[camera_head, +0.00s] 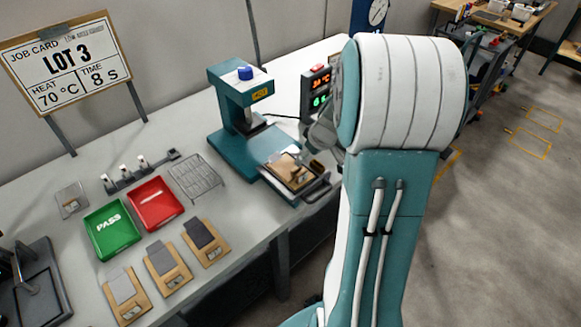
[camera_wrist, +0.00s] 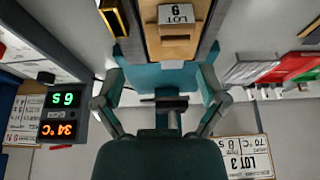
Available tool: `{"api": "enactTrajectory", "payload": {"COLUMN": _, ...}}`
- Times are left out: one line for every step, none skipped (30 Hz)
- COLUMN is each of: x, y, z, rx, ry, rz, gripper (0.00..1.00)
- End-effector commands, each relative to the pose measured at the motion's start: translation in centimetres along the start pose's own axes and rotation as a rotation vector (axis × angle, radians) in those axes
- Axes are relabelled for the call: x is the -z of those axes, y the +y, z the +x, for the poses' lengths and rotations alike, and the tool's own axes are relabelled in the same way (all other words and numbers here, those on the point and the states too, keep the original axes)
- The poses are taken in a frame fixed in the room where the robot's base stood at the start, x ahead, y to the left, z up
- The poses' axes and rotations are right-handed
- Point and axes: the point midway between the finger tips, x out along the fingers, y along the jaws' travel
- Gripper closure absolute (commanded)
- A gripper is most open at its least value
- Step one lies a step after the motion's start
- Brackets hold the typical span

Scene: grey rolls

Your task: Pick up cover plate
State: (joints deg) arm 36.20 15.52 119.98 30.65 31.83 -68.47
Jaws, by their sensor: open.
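A small grey metal plate (camera_head: 72,200) lies flat at the far left of the bench in the head view and looks like the cover plate, though I cannot be sure. My gripper (camera_head: 318,138) is partly hidden behind my arm, near the teal press and well to the right of that plate. In the wrist view my gripper (camera_wrist: 165,72) has its two fingers spread apart, with nothing held between them. A tan holder (camera_wrist: 178,38) with a LOT label shows beyond the fingertips. The grey plate cannot be made out in the wrist view.
The teal press (camera_head: 240,110) has a dark tray (camera_head: 318,190) at its front holding a tan board. A display box (camera_head: 316,92) stands beside it. Green (camera_head: 112,230) and red (camera_head: 155,203) trays, a wire rack (camera_head: 197,177) and tan sample boards (camera_head: 167,270) occupy the bench.

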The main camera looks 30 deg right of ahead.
Motion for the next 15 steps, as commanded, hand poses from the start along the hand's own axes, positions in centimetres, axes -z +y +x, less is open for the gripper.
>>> {"api": "enactTrajectory", "payload": {"x": 0.1, "y": -0.3, "z": 0.8, "rx": 0.002, "ry": -0.002, "rz": -0.003, "gripper": 0.09}}
{"api": "enactTrajectory", "payload": {"x": 0.1, "y": -0.5, "z": 1.1, "rx": 0.000, "ry": -0.002, "rz": -0.004, "gripper": 0.09}}
{"api": "enactTrajectory", "payload": {"x": 0.1, "y": -0.5, "z": 1.5, "rx": -0.001, "ry": -0.001, "rz": -0.004, "gripper": 0.09}}
{"api": "enactTrajectory", "payload": {"x": 0.2, "y": -0.6, "z": 1.7, "rx": -0.002, "ry": -0.001, "rz": -0.005, "gripper": 0.09}}
{"api": "enactTrajectory", "payload": {"x": 0.2, "y": -0.6, "z": 1.8, "rx": -0.003, "ry": -0.001, "rz": -0.005, "gripper": 0.09}}
{"api": "enactTrajectory", "payload": {"x": 0.2, "y": -0.7, "z": 2.1, "rx": -0.005, "ry": -0.001, "rz": -0.005, "gripper": 0.09}}
{"api": "enactTrajectory", "payload": {"x": 0.2, "y": -0.8, "z": 2.3, "rx": -0.005, "ry": -0.001, "rz": -0.005, "gripper": 0.09}}
{"api": "enactTrajectory", "payload": {"x": 0.1, "y": -0.9, "z": 2.6, "rx": -0.004, "ry": -0.002, "rz": -0.005, "gripper": 0.09}}
{"api": "enactTrajectory", "payload": {"x": 0.1, "y": -1.0, "z": 3.2, "rx": -0.002, "ry": -0.002, "rz": -0.004, "gripper": 0.09}}
{"api": "enactTrajectory", "payload": {"x": 0.1, "y": -1.1, "z": 3.7, "rx": -0.002, "ry": -0.003, "rz": -0.005, "gripper": 0.09}}
{"api": "enactTrajectory", "payload": {"x": 0.1, "y": -1.1, "z": 4.2, "rx": -0.001, "ry": -0.003, "rz": -0.005, "gripper": 0.09}}
{"api": "enactTrajectory", "payload": {"x": 0.0, "y": -1.2, "z": 4.9, "rx": 0.000, "ry": -0.003, "rz": -0.004, "gripper": 0.09}}
{"api": "enactTrajectory", "payload": {"x": 0.0, "y": -1.2, "z": 5.4, "rx": -0.001, "ry": -0.003, "rz": -0.004, "gripper": 0.09}}
{"api": "enactTrajectory", "payload": {"x": 0.0, "y": -1.2, "z": 5.8, "rx": -0.001, "ry": -0.002, "rz": -0.002, "gripper": 0.09}}
{"api": "enactTrajectory", "payload": {"x": 0.0, "y": -1.1, "z": 6.3, "rx": 0.000, "ry": -0.002, "rz": -0.003, "gripper": 0.09}}
